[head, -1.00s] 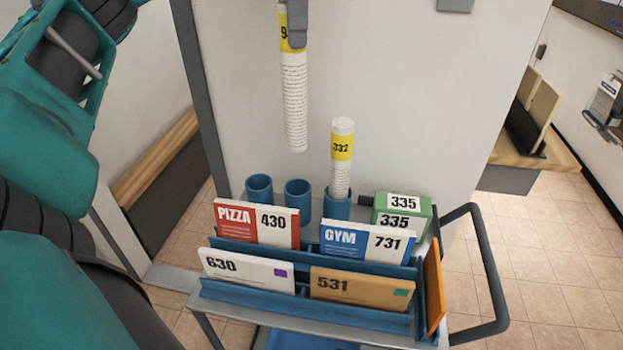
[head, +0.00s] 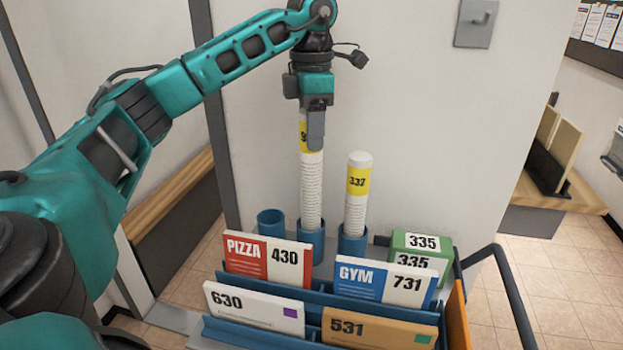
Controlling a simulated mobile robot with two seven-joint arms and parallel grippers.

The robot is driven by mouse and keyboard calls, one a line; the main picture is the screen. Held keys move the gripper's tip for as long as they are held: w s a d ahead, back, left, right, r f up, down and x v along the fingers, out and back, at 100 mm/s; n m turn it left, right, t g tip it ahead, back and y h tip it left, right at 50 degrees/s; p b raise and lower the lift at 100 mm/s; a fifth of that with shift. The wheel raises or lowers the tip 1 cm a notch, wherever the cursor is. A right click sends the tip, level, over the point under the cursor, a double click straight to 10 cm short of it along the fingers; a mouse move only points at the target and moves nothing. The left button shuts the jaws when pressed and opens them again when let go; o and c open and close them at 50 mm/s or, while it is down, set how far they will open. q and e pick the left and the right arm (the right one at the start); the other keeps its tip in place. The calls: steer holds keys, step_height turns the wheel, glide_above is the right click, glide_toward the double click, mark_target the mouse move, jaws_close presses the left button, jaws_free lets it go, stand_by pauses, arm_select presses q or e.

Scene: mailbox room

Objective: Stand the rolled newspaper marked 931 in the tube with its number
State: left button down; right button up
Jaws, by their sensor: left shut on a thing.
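My left gripper (head: 317,125) is shut on a white rolled newspaper (head: 311,188) with a yellow band near its top. Only a first digit like 9 shows on the band; the gripper hides the rest. The roll hangs upright, and its lower end is at or inside the mouth of the middle blue tube (head: 312,237). Another roll marked 337 or 332 (head: 356,205) stands in the right blue tube (head: 352,243). The left blue tube (head: 271,222) looks empty. No numbers show on the tubes; mail hides their fronts. My right gripper is out of view.
A cart holds upright mail in front of the tubes: PIZZA 430 (head: 268,259), GYM 731 (head: 385,281), 630 (head: 254,307) and 531 (head: 379,329). A green 335 box (head: 421,250) stands right of the tubes. A wall (head: 430,130) rises behind.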

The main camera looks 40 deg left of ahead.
mark_target(311, 167)
arm_select(q)
step_height(311, 167, down, 7)
steer(key=shift+f, duration=0.1)
stand_by(0.3)
steer(key=shift+f, duration=0.1)
steer(key=c, duration=0.6)
jaws_free()
steer(key=shift+f, duration=0.1)
